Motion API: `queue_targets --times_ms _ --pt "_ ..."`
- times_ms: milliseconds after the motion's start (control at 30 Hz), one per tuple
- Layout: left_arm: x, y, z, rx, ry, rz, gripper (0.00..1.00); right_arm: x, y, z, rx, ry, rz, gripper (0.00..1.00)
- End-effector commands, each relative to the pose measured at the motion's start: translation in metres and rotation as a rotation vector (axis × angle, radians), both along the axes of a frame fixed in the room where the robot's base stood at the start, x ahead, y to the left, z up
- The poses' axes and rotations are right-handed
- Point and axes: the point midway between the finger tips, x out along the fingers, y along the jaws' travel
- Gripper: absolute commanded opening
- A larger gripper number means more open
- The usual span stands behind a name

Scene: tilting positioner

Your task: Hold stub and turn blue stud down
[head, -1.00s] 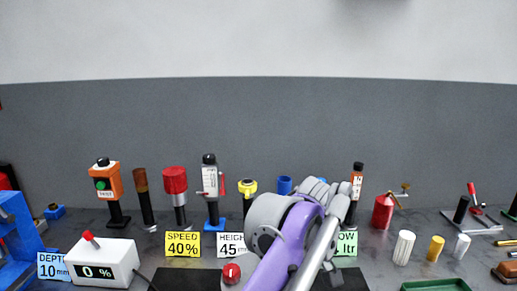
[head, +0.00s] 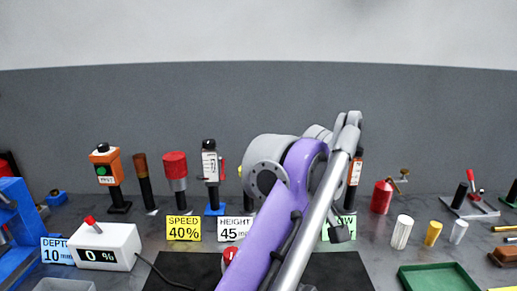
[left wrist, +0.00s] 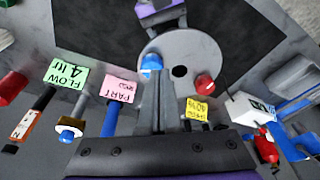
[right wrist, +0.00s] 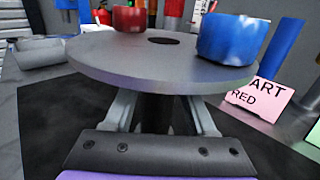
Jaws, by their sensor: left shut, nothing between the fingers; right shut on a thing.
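A round grey plate (right wrist: 130,62) with a hole in its middle carries a blue stud (right wrist: 228,38) and a red stud (right wrist: 130,18). In the right wrist view the blue stud is nearer, at the right. My right gripper (right wrist: 165,112) is shut on the dark stub (right wrist: 165,105) under the plate. In the left wrist view the plate (left wrist: 180,48), blue stud (left wrist: 151,63) and red stud (left wrist: 204,84) show beyond my left gripper (left wrist: 155,80). Its fingers are together and empty, tips close to the blue stud; contact cannot be told. My arm hides most of the plate in the head view.
A row of upright tools stands behind cards such as the yellow speed card (head: 184,228). A white readout box (head: 104,246) shows 0 %. A green tray (head: 438,278) and small cylinders (head: 402,232) stand at the right. The pink card (right wrist: 262,98) is close behind the plate.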

Motion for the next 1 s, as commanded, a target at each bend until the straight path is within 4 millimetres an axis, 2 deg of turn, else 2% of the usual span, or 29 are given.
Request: queue_targets --times_ms 567,767,1000 --pt "0.017 -0.025 0.008 0.000 0.001 -0.001 0.00 0.000 0.000 0.000 -0.001 0.001 0.000 0.00" --pt "0.018 -0.026 -0.006 -0.001 0.001 0.000 0.00 0.000 0.000 0.000 -0.001 0.001 -0.001 0.00" --pt "0.018 -0.026 -0.037 -0.001 0.001 0.000 0.00 0.000 0.000 0.000 0.000 0.000 0.000 0.00"
